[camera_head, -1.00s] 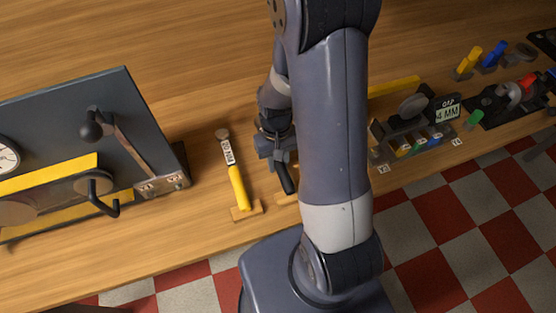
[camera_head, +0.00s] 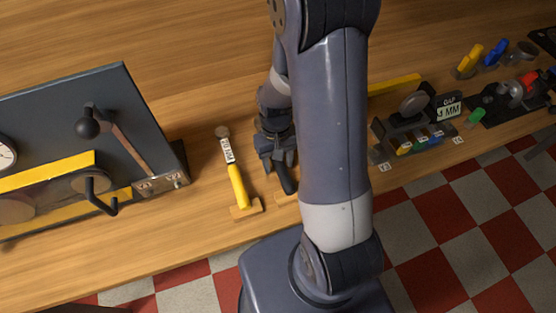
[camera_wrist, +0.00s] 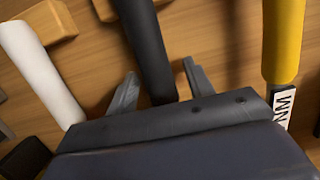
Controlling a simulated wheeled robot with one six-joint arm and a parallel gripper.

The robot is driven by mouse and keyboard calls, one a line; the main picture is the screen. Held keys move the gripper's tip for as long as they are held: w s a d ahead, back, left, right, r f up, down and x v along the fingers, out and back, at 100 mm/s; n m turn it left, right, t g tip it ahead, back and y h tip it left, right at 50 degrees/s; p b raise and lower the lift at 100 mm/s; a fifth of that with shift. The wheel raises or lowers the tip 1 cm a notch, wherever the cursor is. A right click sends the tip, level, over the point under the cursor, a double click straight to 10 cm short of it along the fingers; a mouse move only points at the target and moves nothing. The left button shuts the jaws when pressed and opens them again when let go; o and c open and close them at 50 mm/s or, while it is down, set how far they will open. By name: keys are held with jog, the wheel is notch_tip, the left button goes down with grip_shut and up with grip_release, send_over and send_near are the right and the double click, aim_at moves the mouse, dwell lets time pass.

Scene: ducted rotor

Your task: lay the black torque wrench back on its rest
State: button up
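The black torque wrench shows its dark handle (camera_head: 286,181) in the head view, beside the yellow wrench. Its handle (camera_wrist: 147,45) also crosses the wrist view, between the two fingers of my gripper (camera_wrist: 160,68). The fingers are spread, with a visible gap on the right side of the handle. In the head view my gripper (camera_head: 279,165) is low over the bench at the wrench. A small wooden rest (camera_head: 284,199) shows at the handle's end, partly hidden by my arm. I cannot tell whether the handle fully touches it. The wrench's far end is hidden.
A yellow-handled wrench (camera_head: 238,186) lies close on the left on its own wooden block. A white-handled tool (camera_wrist: 40,70) lies on the other side in the wrist view. A dark panel (camera_head: 70,130) stands at the left. Gauges and coloured tools are at the right.

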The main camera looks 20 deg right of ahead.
jog(key=r, duration=0.3)
jog(key=w+r, duration=0.1)
jog(key=r, duration=0.3)
jog(key=w+r, duration=0.1)
jog(key=r, duration=0.2)
jog(key=shift+d+r, duration=0.2)
jog(key=shift+r, duration=0.15)
jog(key=shift+f, duration=0.1)
jog(key=f, duration=0.3)
jog(key=s+f, duration=0.1)
jog(key=f, duration=0.3)
jog(key=s+f, duration=0.1)
jog(key=f, duration=0.2)
jog(key=shift+a+f, duration=0.2)
jog(key=shift+f, duration=0.1)
jog(key=shift+r+p, duration=0.45)
jog(key=shift+r, duration=0.05)
jog(key=shift+f, duration=0.1)
